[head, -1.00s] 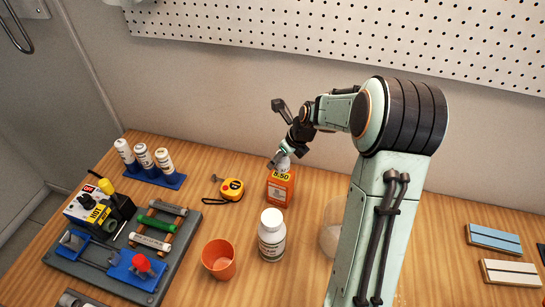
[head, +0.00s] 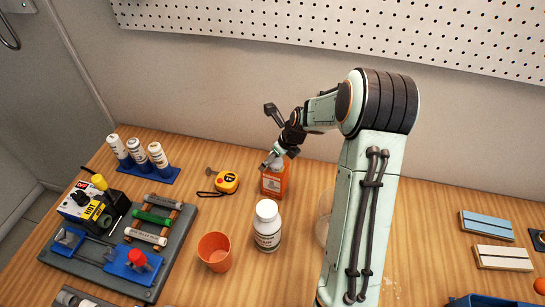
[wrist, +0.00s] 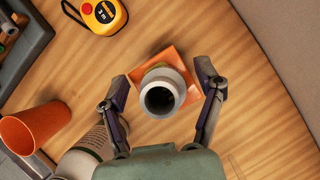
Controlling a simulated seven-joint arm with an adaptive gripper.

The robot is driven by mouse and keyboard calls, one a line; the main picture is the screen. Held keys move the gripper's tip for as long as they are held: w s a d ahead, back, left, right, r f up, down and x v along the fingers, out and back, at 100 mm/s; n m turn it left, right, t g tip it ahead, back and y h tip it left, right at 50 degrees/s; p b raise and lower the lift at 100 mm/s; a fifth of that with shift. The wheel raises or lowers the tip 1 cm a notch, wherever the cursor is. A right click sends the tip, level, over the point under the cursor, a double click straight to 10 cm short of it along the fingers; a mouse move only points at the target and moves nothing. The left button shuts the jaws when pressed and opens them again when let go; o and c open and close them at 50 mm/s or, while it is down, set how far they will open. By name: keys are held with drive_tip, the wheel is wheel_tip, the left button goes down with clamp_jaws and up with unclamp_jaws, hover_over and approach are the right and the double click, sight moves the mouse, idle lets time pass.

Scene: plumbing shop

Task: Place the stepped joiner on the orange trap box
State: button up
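The orange trap box (head: 273,184) stands upright on the bench with a label on its front. In the wrist view its orange top (wrist: 187,58) shows around the stepped joiner (wrist: 162,92). The joiner is a pale, round piece with a dark bore, seen from above with its opening facing the camera. It appears to stand upright on the box top. My gripper (wrist: 162,84) is open, one finger on each side of the joiner, with a small gap at both sides. In the head view my gripper (head: 271,160) is over the box and largely hides the joiner.
A white bottle (head: 267,226) and an orange cup (head: 214,252) stand in front of the box. A yellow tape measure (head: 226,182) lies left of it. A grey tool board (head: 176,240) is farther left. Blue (head: 487,224) and cream blocks (head: 502,258) lie right.

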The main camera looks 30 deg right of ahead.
drive_tip(key=v, duration=1.2)
drive_tip(key=s+a+r+n+g, duration=0.3)
drive_tip(key=s+a+n, duration=0.5)
drive_tip(key=a+n, duration=0.55)
drive_tip(key=s+a+n+g, duration=0.1)
drive_tip(key=s+a+n, duration=0.2)
drive_tip(key=s+n, duration=0.4)
drive_tip(key=s+a+n+g, duration=0.1)
drive_tip(key=s+a+n, duration=0.2)
drive_tip(key=s+n, duration=0.5)
drive_tip(key=n, duration=0.5)
drive_tip(key=shift+a+f+h, duration=0.2)
drive_tip(key=shift+a+h, duration=0.1)
drive_tip(key=shift+h, duration=0.1)
